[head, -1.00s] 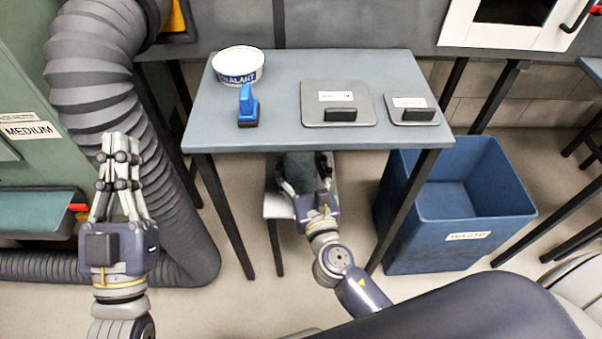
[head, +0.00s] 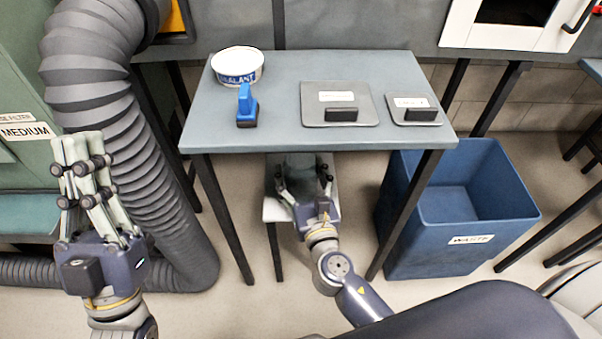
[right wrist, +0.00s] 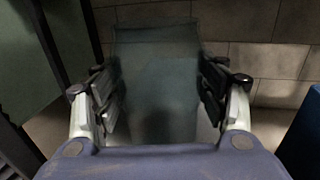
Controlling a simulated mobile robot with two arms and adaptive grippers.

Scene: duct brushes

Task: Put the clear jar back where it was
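The clear jar (head: 300,163) stands upright on a low light stand (head: 276,209) under the table. It looks smoky and see-through, and it fills the middle of the right wrist view (right wrist: 158,75). My right gripper (head: 304,181) is under the table's front edge with a finger on each side of the jar. In the head view gaps show between fingers and jar; in the right wrist view (right wrist: 160,92) they look narrow. The jar's upper part is hidden by the tabletop in the head view. My left gripper (head: 80,150) is raised at the left, empty, its fingers together.
The table (head: 285,95) bears a sealant tub (head: 238,66), a blue-handled tool (head: 246,106) and two grey plates with black handles (head: 338,103) (head: 414,108). Its legs flank my right arm. A blue waste bin (head: 455,205) stands right; a ribbed duct (head: 110,110) stands left.

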